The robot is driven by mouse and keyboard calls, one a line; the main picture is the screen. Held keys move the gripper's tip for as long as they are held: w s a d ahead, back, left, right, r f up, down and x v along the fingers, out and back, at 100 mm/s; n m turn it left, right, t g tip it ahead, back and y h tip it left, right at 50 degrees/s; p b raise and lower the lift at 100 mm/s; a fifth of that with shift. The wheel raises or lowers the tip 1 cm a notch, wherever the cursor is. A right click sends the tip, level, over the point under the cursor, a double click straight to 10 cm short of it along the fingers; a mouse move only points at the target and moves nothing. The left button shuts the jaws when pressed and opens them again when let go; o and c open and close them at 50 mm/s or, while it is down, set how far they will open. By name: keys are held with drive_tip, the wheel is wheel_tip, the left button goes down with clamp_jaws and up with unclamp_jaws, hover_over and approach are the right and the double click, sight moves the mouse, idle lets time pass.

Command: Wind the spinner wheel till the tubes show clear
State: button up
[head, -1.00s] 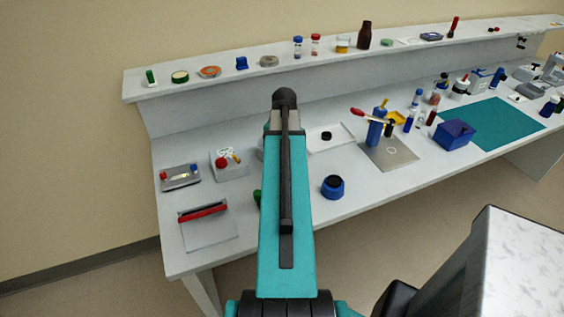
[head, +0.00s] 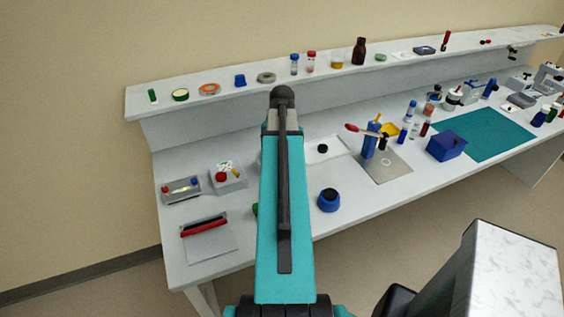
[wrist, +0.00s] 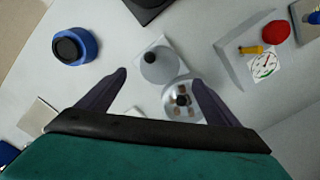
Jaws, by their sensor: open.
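In the wrist view, a spinner (wrist: 176,110) shows as a pale round rotor with a dark hub and several small brownish tubes. It lies near the right fingertip, partly hidden by the finger. Just beyond it, a smooth grey round part (wrist: 159,66), perhaps the wheel, sits on a white base. My gripper (wrist: 160,84) is open, its dark fingers spread to either side of these parts, with nothing held. Whether the tubes look clear or cloudy is too small to tell. In the head view my arm hides the spinner and the gripper.
A blue pot with a black top (head: 329,200) stands right of my arm; it also shows in the wrist view (wrist: 75,47). A box with a red knob and dial (head: 228,176) stands left. A red-barred grey plate (head: 208,244) lies at the front left. A shelf (head: 210,101) runs behind.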

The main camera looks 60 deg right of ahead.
wheel_tip(320, 180, up, 7)
drive_tip(key=p, duration=0.4)
drive_tip(key=shift+f, duration=0.15)
idle(1.0)
